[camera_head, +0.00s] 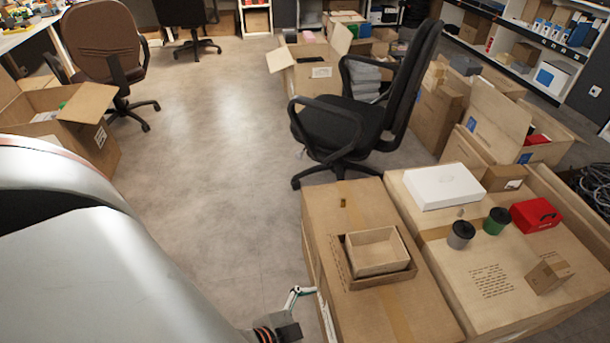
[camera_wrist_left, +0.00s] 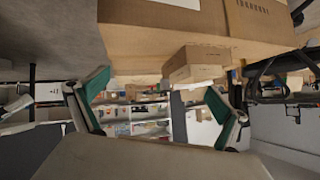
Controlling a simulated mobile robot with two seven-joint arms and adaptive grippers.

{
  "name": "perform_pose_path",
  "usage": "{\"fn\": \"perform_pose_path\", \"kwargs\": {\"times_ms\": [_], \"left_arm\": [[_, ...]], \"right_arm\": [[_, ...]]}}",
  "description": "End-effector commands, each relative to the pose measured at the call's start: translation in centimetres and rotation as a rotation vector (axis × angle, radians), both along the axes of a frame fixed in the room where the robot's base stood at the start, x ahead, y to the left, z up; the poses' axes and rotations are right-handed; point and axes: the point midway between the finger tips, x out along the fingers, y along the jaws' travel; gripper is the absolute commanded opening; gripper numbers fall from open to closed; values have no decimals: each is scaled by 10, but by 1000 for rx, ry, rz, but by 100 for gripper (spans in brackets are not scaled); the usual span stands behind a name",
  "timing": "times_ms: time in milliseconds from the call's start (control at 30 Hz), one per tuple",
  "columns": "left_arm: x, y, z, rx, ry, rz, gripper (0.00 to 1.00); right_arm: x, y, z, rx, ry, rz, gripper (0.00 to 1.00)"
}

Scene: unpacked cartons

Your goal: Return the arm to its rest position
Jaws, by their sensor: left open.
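My left gripper (camera_head: 294,297) shows only in part at the bottom of the head view, low beside the left side of the large carton (camera_head: 328,228). The big silver shape at the lower left is my own arm. In the left wrist view my left gripper (camera_wrist_left: 157,97) has its two green-padded fingers spread apart, with nothing between them. That view looks tilted or upside down, with a carton (camera_wrist_left: 190,35) across its top. My right gripper is in neither view.
A second large carton (camera_head: 460,298) carries a white box (camera_head: 443,186), a red case (camera_head: 535,215), two cups and a small carton. A black chair (camera_head: 345,125) stands behind. Floor (camera_head: 215,180) to the left is clear.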

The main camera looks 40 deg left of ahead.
Motion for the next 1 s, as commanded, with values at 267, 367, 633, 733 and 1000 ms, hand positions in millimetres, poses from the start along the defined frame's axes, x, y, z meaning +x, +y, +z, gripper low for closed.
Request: {"fn": "perform_pose_path", "kwargs": {"times_ms": [267,367,633,733,1000], "left_arm": [[-30,31,2,-85,20,151,100],[-29,31,3,-87,21,152,100],[-24,30,15,-90,5,151,100],[-20,29,33,-99,-10,154,100],[-28,26,62,-129,12,171,100]], "right_arm": [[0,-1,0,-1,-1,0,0],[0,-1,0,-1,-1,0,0],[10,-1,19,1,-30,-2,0],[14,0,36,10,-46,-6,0],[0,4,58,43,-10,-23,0]]}}
